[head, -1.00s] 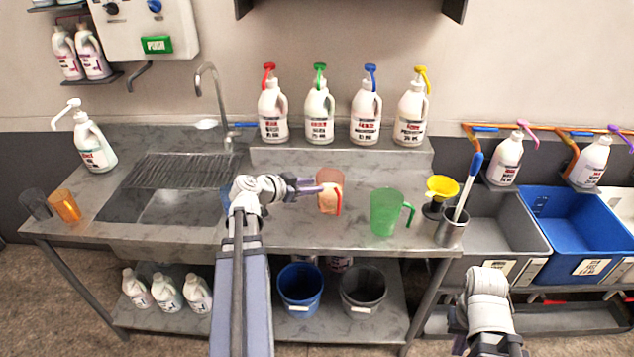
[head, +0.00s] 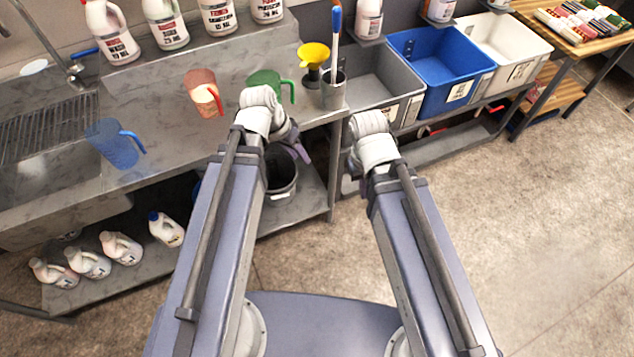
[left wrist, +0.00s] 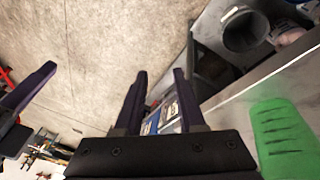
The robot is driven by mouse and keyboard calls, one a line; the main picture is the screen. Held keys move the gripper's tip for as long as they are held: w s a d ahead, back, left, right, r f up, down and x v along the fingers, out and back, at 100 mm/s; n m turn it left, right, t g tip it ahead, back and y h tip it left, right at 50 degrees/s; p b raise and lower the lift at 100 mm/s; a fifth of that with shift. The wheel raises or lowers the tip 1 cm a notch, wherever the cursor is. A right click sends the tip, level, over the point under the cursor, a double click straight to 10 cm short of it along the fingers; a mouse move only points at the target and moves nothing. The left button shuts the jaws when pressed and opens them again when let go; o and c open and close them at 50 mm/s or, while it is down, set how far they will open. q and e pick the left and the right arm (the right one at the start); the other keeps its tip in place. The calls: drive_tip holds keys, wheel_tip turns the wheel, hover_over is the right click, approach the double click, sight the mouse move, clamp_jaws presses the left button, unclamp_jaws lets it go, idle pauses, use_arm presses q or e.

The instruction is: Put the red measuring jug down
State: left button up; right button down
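The red measuring jug (head: 203,92) stands upright on the grey counter (head: 160,88), with an orange-red handle and a pale orange lower part. No gripper touches it. My left gripper (head: 303,148) is out past the counter's front edge, right of and nearer than the jug, mostly behind its own wrist. In the left wrist view its two dark purple fingers (left wrist: 159,75) are apart with nothing between them. My right arm points forward on the right; its gripper is hidden behind the arm in the head view. A dark purple finger at the left wrist view's left edge may be its.
A blue jug (head: 115,143) stands left of the red one. A green jug (head: 266,82), a yellow funnel (head: 313,56) and a metal holder (head: 333,92) stand to its right. White bottles line the back. A black bucket (head: 283,172) is below. The floor at right is clear.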

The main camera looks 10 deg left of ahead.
use_arm(q)
drive_tip(key=s+d+f+n+g+y, duration=0.1)
drive_tip(key=s+d+g+y, duration=0.1)
drive_tip(key=s+d+y, duration=0.2)
drive_tip(key=shift+s+d+y, duration=0.4)
drive_tip(key=shift+s+d, duration=0.7)
drive_tip(key=shift+s, duration=0.85)
